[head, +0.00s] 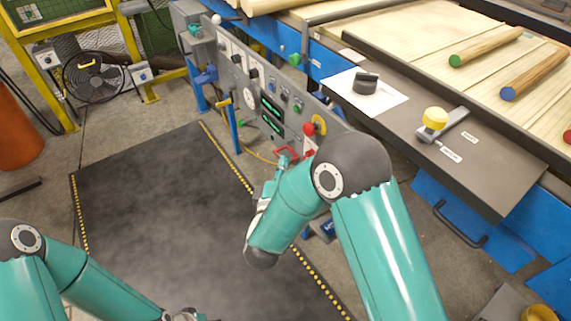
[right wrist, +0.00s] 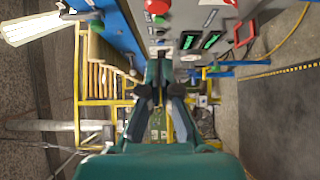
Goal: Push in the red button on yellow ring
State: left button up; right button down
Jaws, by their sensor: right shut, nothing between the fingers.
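The red button (head: 308,129) sits on a yellow ring (head: 320,122) at the near end of the grey control panel in the head view. My right arm's elbow is close in front of that end. My right gripper (head: 282,165) is partly hidden behind my own arm, beside the panel and apart from the button. In the right wrist view its fingers (right wrist: 160,72) are shut and empty. A red round knob (right wrist: 157,5) there is cut by the top edge, with no yellow ring visible around it.
The grey panel (head: 237,75) also carries green screens, a dial and a red frame (head: 287,153). A yellow knob (head: 434,118) and a black knob (head: 366,83) stand on the conveyor's side plate. The dark floor mat (head: 150,215) is clear. A fan (head: 92,77) stands behind.

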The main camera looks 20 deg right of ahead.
aim_at(309, 133)
jog(key=shift+w+d, duration=1.75)
jog(key=shift+w, duration=0.3)
jog(key=shift+w+d, duration=1.7)
jog(key=shift+w, duration=0.3)
jog(key=shift+w+d, duration=0.3)
jog(key=shift+d, duration=0.6)
jog(key=shift+d+r, duration=0.1)
jog(key=shift+d, duration=0.05)
